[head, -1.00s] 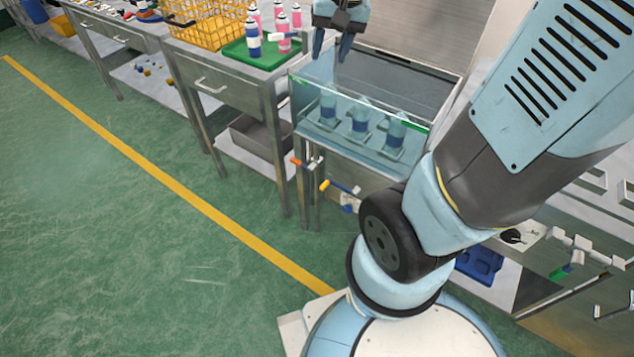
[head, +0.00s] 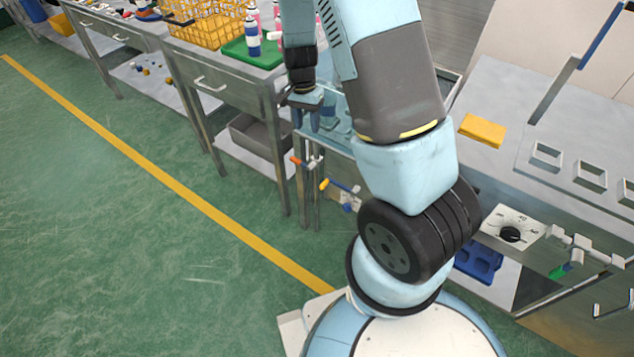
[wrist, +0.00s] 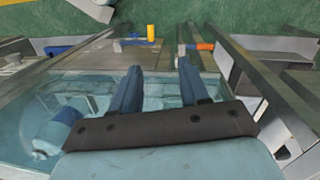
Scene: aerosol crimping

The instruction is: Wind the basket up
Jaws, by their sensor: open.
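The water tank (head: 308,143) stands left of my arm, mostly hidden behind it. In the wrist view, a can (wrist: 62,128) with blue and pale parts shows under the water; I cannot make out the basket's frame clearly. On the tank's front are an orange-ended handle (head: 296,160) and a yellow-ended handle (head: 325,184) with a blue part. Both also show beyond my fingers in the wrist view, orange (wrist: 204,46) and yellow (wrist: 151,33). My gripper (head: 319,119) is open and empty, pointing down at the tank's front side, apart from both handles.
A yellow wire crate (head: 200,24) and a green tray (head: 240,52) with cans stand on the bench to the left. The green floor (head: 130,230) in front is free.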

